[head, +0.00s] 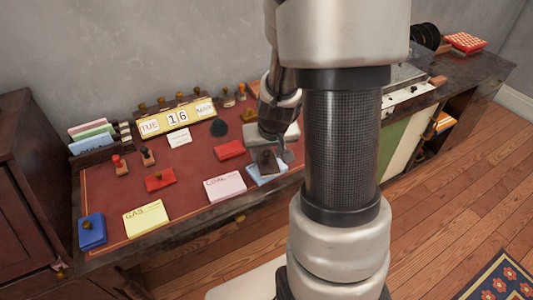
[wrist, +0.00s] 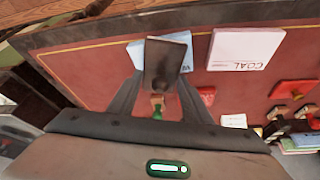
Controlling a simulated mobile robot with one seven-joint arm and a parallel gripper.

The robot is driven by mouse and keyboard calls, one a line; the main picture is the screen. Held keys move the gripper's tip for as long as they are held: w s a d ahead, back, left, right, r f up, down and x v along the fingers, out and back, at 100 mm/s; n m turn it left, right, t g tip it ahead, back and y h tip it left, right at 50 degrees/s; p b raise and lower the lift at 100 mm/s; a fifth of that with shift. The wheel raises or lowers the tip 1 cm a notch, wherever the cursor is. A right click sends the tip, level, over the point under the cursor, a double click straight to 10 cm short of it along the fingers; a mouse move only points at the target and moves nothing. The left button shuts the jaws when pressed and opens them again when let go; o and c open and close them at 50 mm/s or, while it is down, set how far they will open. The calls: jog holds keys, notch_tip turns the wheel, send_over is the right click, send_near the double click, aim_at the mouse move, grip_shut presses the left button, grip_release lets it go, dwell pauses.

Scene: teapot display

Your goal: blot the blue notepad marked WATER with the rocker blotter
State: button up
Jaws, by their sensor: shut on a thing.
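The rocker blotter (head: 266,160) is a dark brown block held in my gripper (head: 276,152). In the wrist view the blotter (wrist: 165,65) sits between the two fingertips of my gripper (wrist: 158,88), which is shut on it. The blue notepad (head: 258,178) lies on the red desk top near the front edge, right of the pink pad. The blotter is over the notepad and covers much of it; I cannot tell whether they touch. Only pale blue edges of the notepad (wrist: 187,38) show in the wrist view.
The pink COAL pad (head: 225,187) lies just left of the notepad, and the yellow GAS pad (head: 147,218) is farther left. Red pads (head: 230,149) lie nearby. A calendar (head: 176,118) and several stamps stand behind. Bare desk (head: 195,172) shows between them.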

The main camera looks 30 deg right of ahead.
jog(key=shift+s, duration=0.1)
notch_tip(320, 180, up, 7)
jog(key=p, duration=0.6)
dwell(0.4)
jog(key=a+r+n+y+p, duration=0.1)
jog(key=a+r+n+p, duration=0.1)
jog(key=a+r+p, duration=0.9)
jog(key=a+p, duration=0.1)
jog(key=p, duration=0.1)
jog(key=shift+w+a+r+n+p, duration=0.3)
jog(key=shift+w+r+n, duration=0.05)
jog(key=shift+r+n, duration=0.05)
dwell(0.5)
